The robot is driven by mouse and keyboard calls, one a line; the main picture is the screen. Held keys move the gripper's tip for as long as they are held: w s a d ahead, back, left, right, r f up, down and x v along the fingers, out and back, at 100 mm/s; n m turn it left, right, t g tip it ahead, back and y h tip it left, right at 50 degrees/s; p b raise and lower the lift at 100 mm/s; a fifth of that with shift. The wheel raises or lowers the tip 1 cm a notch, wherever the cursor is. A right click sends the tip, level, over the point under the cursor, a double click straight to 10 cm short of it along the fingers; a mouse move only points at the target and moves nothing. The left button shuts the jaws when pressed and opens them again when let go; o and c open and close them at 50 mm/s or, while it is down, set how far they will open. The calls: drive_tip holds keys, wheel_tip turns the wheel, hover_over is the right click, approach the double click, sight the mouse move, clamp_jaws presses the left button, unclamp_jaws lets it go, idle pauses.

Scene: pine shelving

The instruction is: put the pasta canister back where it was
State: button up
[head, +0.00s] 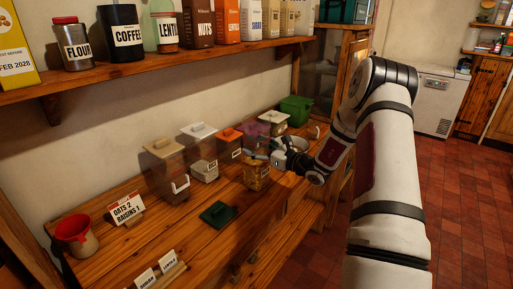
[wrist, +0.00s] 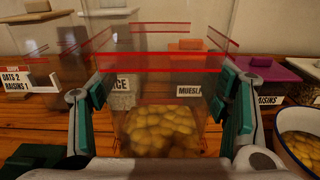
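A clear, lidless canister with yellow, pasta-like pieces in its lower part (head: 257,177) is at my gripper (head: 262,161), over the counter in front of the row of bins. I read no label on it. In the wrist view the canister (wrist: 160,130) stands upright between the two teal-padded fingers of my gripper (wrist: 163,105), which lie against its side walls. Its upper edge shows red lines. Whether its base touches the counter I cannot tell. A dark green lid (head: 217,214) lies flat on the counter, left of and nearer than the canister.
Lidded bins stand along the wall: beige (head: 164,148), white (head: 199,131), orange (head: 231,134) and purple (head: 256,129). A white bowl of yellow pieces (wrist: 299,150) is close on the right. A card (head: 126,208) and red cup (head: 75,232) stand left. The upper shelf (head: 180,62) overhangs behind.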

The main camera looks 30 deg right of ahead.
drive_tip(key=o, duration=0.3)
